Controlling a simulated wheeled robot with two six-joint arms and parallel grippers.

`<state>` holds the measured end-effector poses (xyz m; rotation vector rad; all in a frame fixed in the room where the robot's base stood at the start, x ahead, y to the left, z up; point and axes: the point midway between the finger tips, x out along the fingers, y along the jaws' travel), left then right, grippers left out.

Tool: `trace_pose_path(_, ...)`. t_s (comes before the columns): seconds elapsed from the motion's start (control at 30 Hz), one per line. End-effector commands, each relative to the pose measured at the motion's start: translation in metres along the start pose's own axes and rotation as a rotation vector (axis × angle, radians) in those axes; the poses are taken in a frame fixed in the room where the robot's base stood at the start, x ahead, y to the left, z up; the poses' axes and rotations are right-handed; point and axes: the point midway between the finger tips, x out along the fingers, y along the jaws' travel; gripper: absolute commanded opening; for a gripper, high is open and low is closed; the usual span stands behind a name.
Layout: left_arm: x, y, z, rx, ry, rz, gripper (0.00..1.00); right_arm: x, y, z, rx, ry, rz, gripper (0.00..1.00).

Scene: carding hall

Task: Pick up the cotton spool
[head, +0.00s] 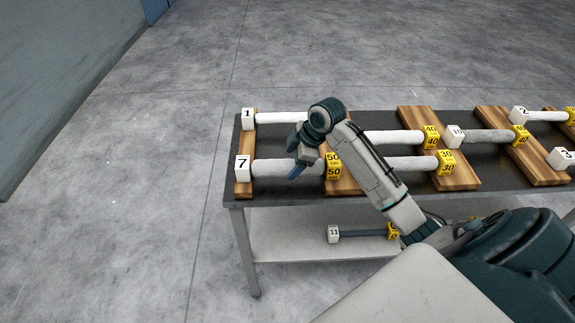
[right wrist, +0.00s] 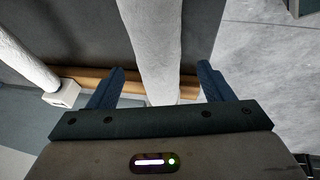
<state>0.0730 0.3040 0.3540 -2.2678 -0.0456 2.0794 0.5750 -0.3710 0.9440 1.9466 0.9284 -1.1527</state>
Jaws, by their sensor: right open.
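Several white cotton spools lie in a row on wooden cradles on a dark table. The front-left spool (head: 275,167) has a white end block marked 7 (head: 243,168) and a yellow block marked 50 (head: 334,166). My right gripper (head: 298,170) is over this spool, pointing down, and hides part of it. In the right wrist view the open fingers (right wrist: 160,88) stand on either side of a white spool (right wrist: 155,45), with visible gaps. Whether they reach down around it I cannot tell. My left gripper is not in view.
Behind it lies a spool marked 1 (head: 282,118). More spools lie to the right, such as one marked 30 (head: 410,163) and one marked 40 (head: 393,137). A spool marked 11 (head: 362,233) lies on the lower shelf (head: 290,240). The floor (head: 120,200) left of the table is clear.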

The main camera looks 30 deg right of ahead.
Motion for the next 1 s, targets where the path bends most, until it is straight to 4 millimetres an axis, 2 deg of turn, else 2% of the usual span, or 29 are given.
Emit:
trace_pose_path(0.03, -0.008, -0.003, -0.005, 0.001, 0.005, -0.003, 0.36, 0.005, 0.001, -0.002, 0.003, 0.002, -0.005, 0.74)
trace_pose_path(0.2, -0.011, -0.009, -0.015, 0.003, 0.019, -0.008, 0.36, 0.027, 0.002, 0.0, 0.002, 0.0, -0.002, 0.74)
trace_pose_path(0.47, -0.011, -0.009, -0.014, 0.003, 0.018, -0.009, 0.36, 0.032, 0.002, 0.0, -0.001, -0.001, 0.0, 0.74)
trace_pose_path(0.57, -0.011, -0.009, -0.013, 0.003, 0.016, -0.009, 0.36, 0.031, 0.002, 0.0, -0.001, -0.001, 0.0, 0.58)
trace_pose_path(0.73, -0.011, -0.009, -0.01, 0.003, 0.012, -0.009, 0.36, 0.031, 0.002, 0.0, -0.001, -0.001, 0.0, 0.25)
trace_pose_path(0.77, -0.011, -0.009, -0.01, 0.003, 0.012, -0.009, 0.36, 0.031, 0.002, 0.0, -0.001, -0.001, 0.0, 0.21)
trace_pose_path(1.0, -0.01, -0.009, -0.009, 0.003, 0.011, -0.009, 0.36, 0.03, 0.002, 0.0, -0.001, 0.0, 0.001, 0.21)
